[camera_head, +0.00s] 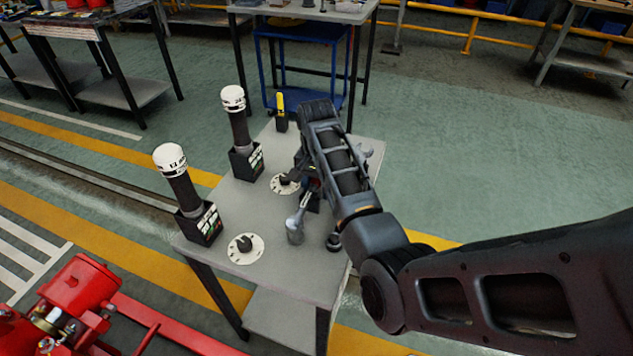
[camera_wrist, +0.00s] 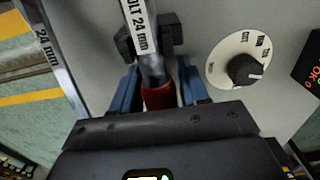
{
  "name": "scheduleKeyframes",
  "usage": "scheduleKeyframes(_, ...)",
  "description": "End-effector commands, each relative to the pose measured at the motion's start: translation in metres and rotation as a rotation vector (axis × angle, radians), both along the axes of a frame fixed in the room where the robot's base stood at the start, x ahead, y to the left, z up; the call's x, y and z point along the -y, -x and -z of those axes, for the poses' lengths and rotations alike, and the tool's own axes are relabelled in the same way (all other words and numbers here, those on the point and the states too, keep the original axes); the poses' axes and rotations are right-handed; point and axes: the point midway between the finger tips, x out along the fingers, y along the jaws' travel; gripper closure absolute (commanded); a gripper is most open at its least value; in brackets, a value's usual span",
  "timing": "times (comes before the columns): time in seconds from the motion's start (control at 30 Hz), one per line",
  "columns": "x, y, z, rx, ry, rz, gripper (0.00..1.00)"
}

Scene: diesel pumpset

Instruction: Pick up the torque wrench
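In the wrist view, my gripper (camera_wrist: 160,84) has its two blue fingers spread, one on each side of a metal tool with a red collar (camera_wrist: 159,96). This looks like the torque wrench. A narrow gap shows at the right finger; contact at the left is unclear. A silver tool (camera_head: 297,222) stands at the grey table's front right.
The grey table (camera_head: 215,262) also bears two black boxes (camera_head: 203,226) (camera_head: 245,162) with white-capped cylinders, dial knobs (camera_head: 244,248) (camera_wrist: 245,70) and a yellow-topped item (camera_head: 281,105). A red machine (camera_head: 75,300) stands at lower left. Green floor to the right is open.

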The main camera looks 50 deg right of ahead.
Motion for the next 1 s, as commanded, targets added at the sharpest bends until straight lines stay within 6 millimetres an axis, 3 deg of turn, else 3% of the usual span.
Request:
scheduleKeyframes(0.07, 0.0001, -0.0001, -0.0002, 0.0, 0.0, 0.0, 0.64)
scheduleKeyframes(0.43, 0.0001, -0.0001, -0.0004, 0.0, 0.0, 0.0, 0.99)
scheduleKeyframes(1.0, 0.0005, -0.001, -0.0036, 0.003, 0.001, 0.0, 1.0)
